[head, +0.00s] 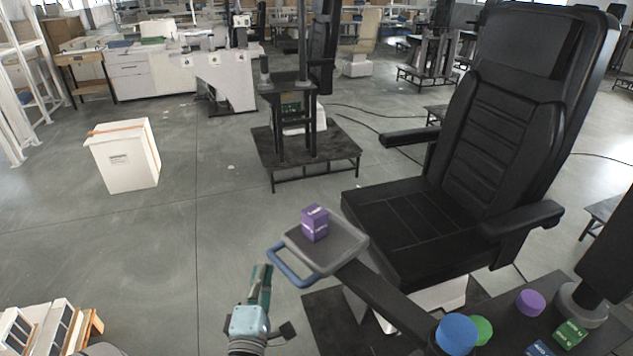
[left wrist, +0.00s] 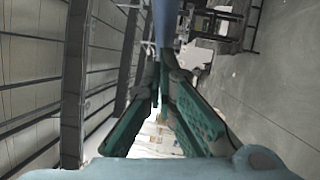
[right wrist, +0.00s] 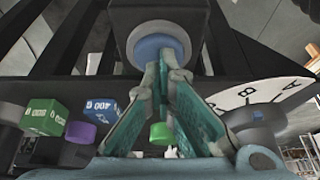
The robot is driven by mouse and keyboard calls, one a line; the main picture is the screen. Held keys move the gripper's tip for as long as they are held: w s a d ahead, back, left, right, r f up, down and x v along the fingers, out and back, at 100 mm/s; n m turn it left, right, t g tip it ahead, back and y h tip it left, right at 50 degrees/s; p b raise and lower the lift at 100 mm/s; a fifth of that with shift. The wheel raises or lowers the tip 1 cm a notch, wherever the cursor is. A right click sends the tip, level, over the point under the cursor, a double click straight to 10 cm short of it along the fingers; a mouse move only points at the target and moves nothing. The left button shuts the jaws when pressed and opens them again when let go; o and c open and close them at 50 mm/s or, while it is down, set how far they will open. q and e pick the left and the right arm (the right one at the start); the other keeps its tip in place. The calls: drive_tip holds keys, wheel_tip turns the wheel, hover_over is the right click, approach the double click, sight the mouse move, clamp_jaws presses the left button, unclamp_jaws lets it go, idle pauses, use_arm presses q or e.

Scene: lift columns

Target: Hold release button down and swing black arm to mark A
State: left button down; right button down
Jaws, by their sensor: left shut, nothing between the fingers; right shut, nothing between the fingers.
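The black arm (head: 385,296) runs from a grey tray (head: 352,240) toward the lower right. A blue loop handle (head: 283,272) sticks out of the tray. My left gripper (head: 262,272) is shut and empty beside the handle; a blue bar (left wrist: 165,22) lies ahead of its tips in the left wrist view. A round blue button (right wrist: 158,48) in a grey ring faces my right gripper (right wrist: 163,62), which is shut and empty. Its tips overlap the button's lower edge; I cannot tell whether they touch. A white dial (right wrist: 270,92) shows marks A and B; the right gripper is outside the head view.
A purple box (head: 314,223) stands on the tray. A black chair (head: 440,200) is behind the arm. A blue disc (head: 456,334), a green disc (head: 481,329), a purple disc (head: 530,302) and a green cube (head: 570,333) are at lower right.

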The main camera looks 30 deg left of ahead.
sight(293, 238)
use_arm(q)
drive_tip(key=w+m+h, duration=0.1)
drive_tip(key=w+h, duration=0.1)
drive_tip(key=w, duration=0.3)
drive_tip(key=w+m+t+h, duration=0.1)
drive_tip(key=w, duration=0.4)
drive_tip(key=w+m+t+h, duration=0.1)
drive_tip(key=w+h, duration=0.1)
drive_tip(key=w, duration=0.3)
drive_tip(key=shift+w+d+m+h, duration=0.1)
drive_tip(key=shift+w+m+h, duration=0.2)
drive_tip(key=shift+w+r, duration=0.1)
use_arm(e)
drive_tip(key=shift+s+a+r, duration=0.1)
drive_tip(key=shift+s, duration=0.1)
use_arm(q)
drive_tip(key=s+a, duration=0.1)
drive_tip(key=s+a+f, duration=0.1)
drive_tip(key=shift+s, duration=0.4)
use_arm(e)
drive_tip(key=shift+w+d, duration=0.2)
drive_tip(key=shift+w, duration=0.05)
drive_tip(key=shift+s+a, duration=0.1)
use_arm(q)
drive_tip(key=a+v, duration=0.1)
drive_tip(key=v, duration=0.9)
drive_tip(key=shift+s, duration=0.4)
drive_tip(key=shift+a, duration=0.1)
